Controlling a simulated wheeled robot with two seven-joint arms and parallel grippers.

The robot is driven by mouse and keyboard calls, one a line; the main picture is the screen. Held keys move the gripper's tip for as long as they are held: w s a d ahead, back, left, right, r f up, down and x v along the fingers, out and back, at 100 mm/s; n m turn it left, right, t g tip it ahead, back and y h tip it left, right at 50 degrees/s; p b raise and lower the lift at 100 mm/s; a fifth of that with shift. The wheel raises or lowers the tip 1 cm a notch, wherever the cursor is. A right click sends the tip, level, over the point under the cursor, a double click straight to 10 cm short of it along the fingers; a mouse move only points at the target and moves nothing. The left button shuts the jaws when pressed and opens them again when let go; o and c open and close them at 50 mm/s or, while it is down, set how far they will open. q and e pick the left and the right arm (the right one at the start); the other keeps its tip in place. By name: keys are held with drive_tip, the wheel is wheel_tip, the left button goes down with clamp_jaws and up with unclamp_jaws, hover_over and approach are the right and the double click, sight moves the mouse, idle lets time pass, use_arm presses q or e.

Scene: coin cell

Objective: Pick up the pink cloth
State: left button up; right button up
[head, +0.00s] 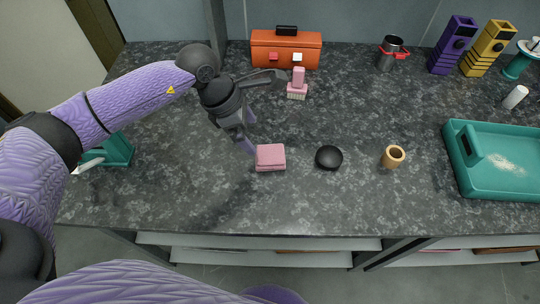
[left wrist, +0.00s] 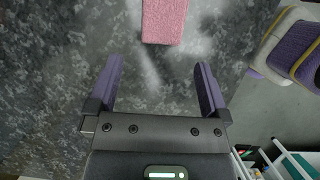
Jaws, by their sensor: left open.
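The pink cloth (head: 270,158) lies folded into a small block on the dark stone counter, near the middle. In the left wrist view the cloth (left wrist: 164,20) is at the top edge, ahead of the fingertips and roughly centred between them. My left gripper (head: 249,147) is just left of the cloth in the head view. Its two purple fingers, also in the left wrist view (left wrist: 158,72), are apart with nothing between them. My right gripper is not in view.
A black dome (head: 329,157) and a tan cup (head: 393,156) stand right of the cloth. A pink brush (head: 298,84) and an orange toolbox (head: 286,48) are behind it. A teal tray (head: 460,181) is at right. The counter in front of the cloth is clear.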

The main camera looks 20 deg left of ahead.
sight(270, 153)
use_arm(q)
drive_tip(key=b+x, duration=0.1)
drive_tip(key=x, duration=0.2)
drive_tip(key=b+x, duration=0.1)
drive_tip(key=x, duration=0.2)
drive_tip(key=b+x, duration=0.1)
drive_tip(key=x, duration=0.2)
drive_tip(key=shift+s+d, duration=0.15)
drive_tip(key=shift+d, duration=0.2)
drive_tip(key=shift+d+f, duration=0.1)
drive_tip(key=shift+f, duration=0.05)
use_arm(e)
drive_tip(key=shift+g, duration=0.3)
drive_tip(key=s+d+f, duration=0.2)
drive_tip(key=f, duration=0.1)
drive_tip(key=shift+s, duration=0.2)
use_arm(q)
drive_tip(key=c, duration=1)
drive_tip(key=shift+r, duration=0.25)
wheel_tip(270, 153, up, 9)
drive_tip(key=p, duration=0.3)
drive_tip(key=shift+r, duration=0.4)
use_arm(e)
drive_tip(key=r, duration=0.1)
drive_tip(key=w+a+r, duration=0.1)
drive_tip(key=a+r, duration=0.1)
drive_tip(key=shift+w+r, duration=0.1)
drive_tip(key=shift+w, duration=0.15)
